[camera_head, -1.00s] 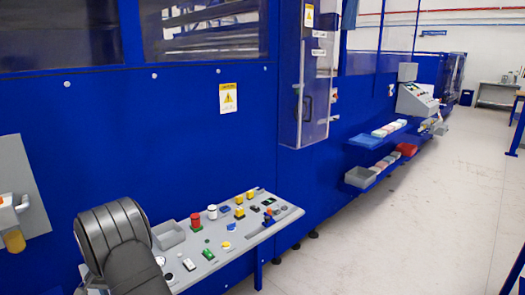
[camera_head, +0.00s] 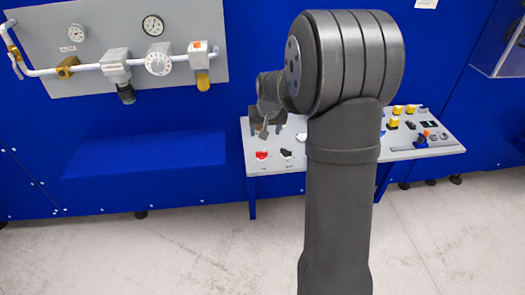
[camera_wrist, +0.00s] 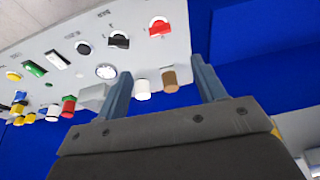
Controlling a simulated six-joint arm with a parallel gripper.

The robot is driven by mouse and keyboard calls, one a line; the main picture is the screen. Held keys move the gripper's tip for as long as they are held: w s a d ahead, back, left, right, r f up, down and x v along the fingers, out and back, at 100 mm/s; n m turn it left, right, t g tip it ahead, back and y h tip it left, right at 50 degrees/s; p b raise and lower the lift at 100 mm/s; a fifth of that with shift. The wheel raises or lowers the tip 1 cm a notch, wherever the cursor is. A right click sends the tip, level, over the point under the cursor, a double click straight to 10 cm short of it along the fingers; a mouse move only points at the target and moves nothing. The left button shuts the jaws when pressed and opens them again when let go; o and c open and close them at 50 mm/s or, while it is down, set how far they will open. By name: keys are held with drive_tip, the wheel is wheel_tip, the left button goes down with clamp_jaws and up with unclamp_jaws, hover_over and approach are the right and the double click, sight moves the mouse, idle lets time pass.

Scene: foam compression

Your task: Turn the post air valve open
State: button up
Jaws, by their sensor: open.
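A grey panel (camera_head: 200,58) on the blue wall carries a white air pipe (camera_head: 88,68) with fittings and gauges. A brass valve body (camera_head: 68,68) sits on the pipe, and a lever-like handle (camera_head: 15,62) shows at its far left end. I cannot tell which part is the post air valve. My gripper (camera_head: 264,130) is to the right of and below this panel, above the control console (camera_head: 258,182). In the wrist view my gripper (camera_wrist: 161,68) is open, its two fingers apart, with white and brown knobs showing between them.
The console has a red switch (camera_wrist: 159,28), a black switch (camera_wrist: 118,40) and several buttons. My arm hides part of the console in the head view. A blue ledge (camera_head: 145,155) lies below the pipe panel. Pale floor (camera_head: 150,255) is clear in front.

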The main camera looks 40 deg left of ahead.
sight(262, 154)
drive_tip(key=shift+n, duration=0.5)
drive_tip(key=x, duration=1.5)
drive_tip(key=shift+w+a+f, duration=0.15)
drive_tip(key=shift+a+f, duration=0.05)
drive_tip(key=shift+f, duration=0.1)
drive_tip(key=shift+c, duration=0.4)
drive_tip(key=c, duration=0.9)
drive_tip(key=shift+m+t, duration=0.4)
drive_tip(key=shift+m, duration=0.1)
drive_tip(key=o, duration=1)
